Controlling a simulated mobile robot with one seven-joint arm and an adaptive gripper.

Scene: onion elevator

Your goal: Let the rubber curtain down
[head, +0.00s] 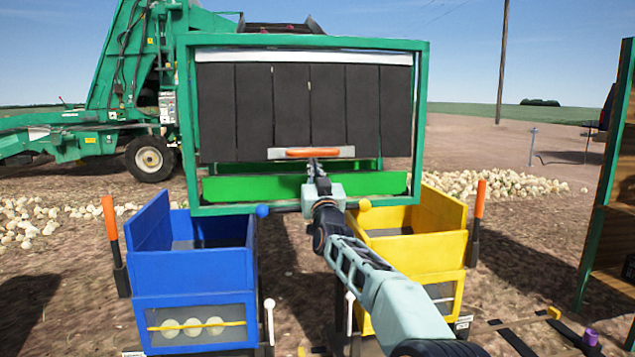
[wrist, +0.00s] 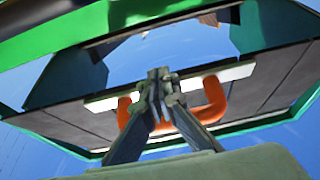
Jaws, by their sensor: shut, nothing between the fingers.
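The rubber curtain (head: 290,106) hangs as black vertical strips in the green frame (head: 422,120). Its lower edge is above the green board (head: 240,188), with a gap between them. A pale bar (head: 345,152) with an orange handle (head: 300,153) runs along the bottom middle of the curtain. The handle also shows in the wrist view (wrist: 215,100) as a U shape. My gripper (head: 314,164) is shut and empty, just at the handle in the head view. In the wrist view my fingertips (wrist: 158,75) overlap the bar between the handle's two ends; I cannot tell whether they touch it.
A blue bin (head: 195,272) stands at lower left and a yellow bin (head: 425,252) at lower right. Orange-topped levers (head: 110,220) (head: 479,200) stand outside them. A wooden rack (head: 615,230) is at the far right.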

